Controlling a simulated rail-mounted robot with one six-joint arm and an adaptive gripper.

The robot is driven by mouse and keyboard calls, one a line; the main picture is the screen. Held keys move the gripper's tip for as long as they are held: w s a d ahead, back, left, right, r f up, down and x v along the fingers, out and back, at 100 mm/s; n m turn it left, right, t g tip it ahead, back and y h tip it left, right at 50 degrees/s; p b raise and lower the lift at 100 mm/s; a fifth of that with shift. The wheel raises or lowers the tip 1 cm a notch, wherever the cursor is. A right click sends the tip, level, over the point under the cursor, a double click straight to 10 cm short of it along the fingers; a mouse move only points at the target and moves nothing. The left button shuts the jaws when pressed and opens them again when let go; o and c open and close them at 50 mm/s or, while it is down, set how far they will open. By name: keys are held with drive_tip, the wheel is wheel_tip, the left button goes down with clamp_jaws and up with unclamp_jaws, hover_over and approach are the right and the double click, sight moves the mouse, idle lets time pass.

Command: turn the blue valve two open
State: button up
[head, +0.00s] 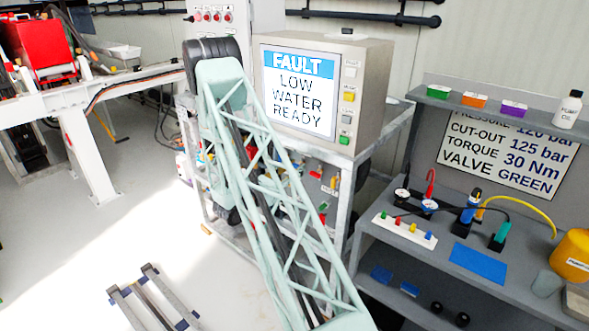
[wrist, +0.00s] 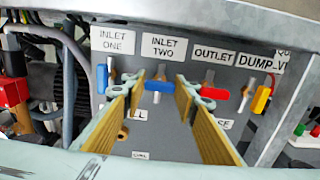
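In the wrist view, the blue handle of valve two (wrist: 158,86) sits under the label INLET TWO (wrist: 163,47) on a grey panel. The handle lies crosswise, near level. My gripper (wrist: 161,82) is open, with one finger on each side of this handle. I cannot tell whether either fingertip touches it. A second blue handle (wrist: 101,78), under INLET ONE, stands upright to the left. In the head view my gripper is hidden, and I cannot make out valve two behind my lattice arm.
Right of valve two are a crosswise red OUTLET handle (wrist: 214,92) and a near-upright yellow dump handle (wrist: 261,99). The right finger is close to the red handle. A grey hose (wrist: 70,60) and metal post (wrist: 290,110) flank the panel. The head view's screen (head: 300,95) reads FAULT, LOW WATER, READY.

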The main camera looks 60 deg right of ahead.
drive_tip(key=shift+n+p, duration=0.45)
drive_tip(key=shift+n, duration=0.05)
drive_tip(key=shift+c, duration=0.5)
drive_tip(key=n+p, duration=0.2)
drive_tip(key=n, duration=0.1)
drive_tip(key=shift+w+r, duration=0.1)
drive_tip(key=n+p, duration=0.3)
drive_tip(key=n, duration=0.2)
drive_tip(key=n+p, duration=0.3)
drive_tip(key=n, duration=0.1)
drive_tip(key=shift+w+n, duration=0.1)
drive_tip(key=shift+n, duration=0.3)
drive_tip(key=shift+f+n+p, duration=0.15)
drive_tip(key=shift+n+p, duration=0.35)
drive_tip(key=shift+n, duration=0.55)
drive_tip(key=shift+f+n+p, duration=0.15)
drive_tip(key=shift+n+p, duration=0.35)
drive_tip(key=shift+n, duration=0.55)
drive_tip(key=o, duration=0.9)
